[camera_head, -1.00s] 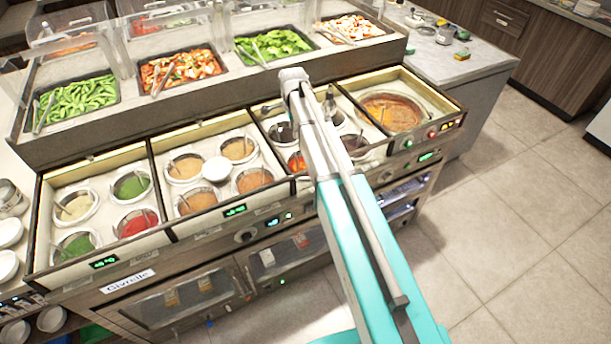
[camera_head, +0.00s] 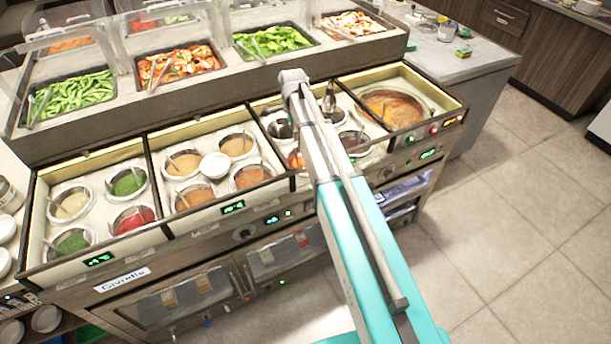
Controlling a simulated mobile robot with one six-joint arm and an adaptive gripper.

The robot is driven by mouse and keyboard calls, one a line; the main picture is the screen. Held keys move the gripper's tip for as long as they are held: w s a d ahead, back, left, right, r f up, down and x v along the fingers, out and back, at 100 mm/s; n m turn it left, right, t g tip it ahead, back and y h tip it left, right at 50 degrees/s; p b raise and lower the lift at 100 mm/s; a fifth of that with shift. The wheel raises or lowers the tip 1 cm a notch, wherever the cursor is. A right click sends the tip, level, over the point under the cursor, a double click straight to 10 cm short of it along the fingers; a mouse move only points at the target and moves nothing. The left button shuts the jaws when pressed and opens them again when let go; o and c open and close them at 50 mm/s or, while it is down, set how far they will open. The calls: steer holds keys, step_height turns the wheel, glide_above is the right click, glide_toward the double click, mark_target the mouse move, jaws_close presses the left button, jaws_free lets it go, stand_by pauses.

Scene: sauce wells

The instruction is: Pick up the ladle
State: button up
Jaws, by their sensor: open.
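Several sauce wells hold small ladles or spoons with thin handles; I cannot tell which one is the task's ladle. One handle (camera_head: 385,112) stands in the large round pan of orange-brown sauce (camera_head: 408,97) at the right. Others stand in the green sauce (camera_head: 129,183), the red sauce (camera_head: 134,220) and the orange sauces (camera_head: 183,163). A dark upright item (camera_head: 329,101) shows just right of my arm, too small to identify. My arm reaches over the middle section of wells and hides part of it. My gripper cannot be made out behind the arm.
Food trays with tongs, such as the green pods (camera_head: 74,103) and leafy greens (camera_head: 272,40), line the raised shelf behind the wells. A white bowl (camera_head: 214,165) stands among the orange sauces. Clear tiled floor (camera_head: 530,220) lies at the right.

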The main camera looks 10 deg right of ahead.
steer(key=b, duration=0.5)
glide_above(296, 157)
steer(key=w, duration=0.1)
steer(key=shift+a+f, duration=0.1)
steer(key=shift+f, duration=2.65)
steer(key=shift+f, duration=0.15)
steer(key=shift+s+f+b, duration=0.1)
steer(key=shift+f+b, duration=2.35)
steer(key=shift+b, duration=0.15)
jaws_close()
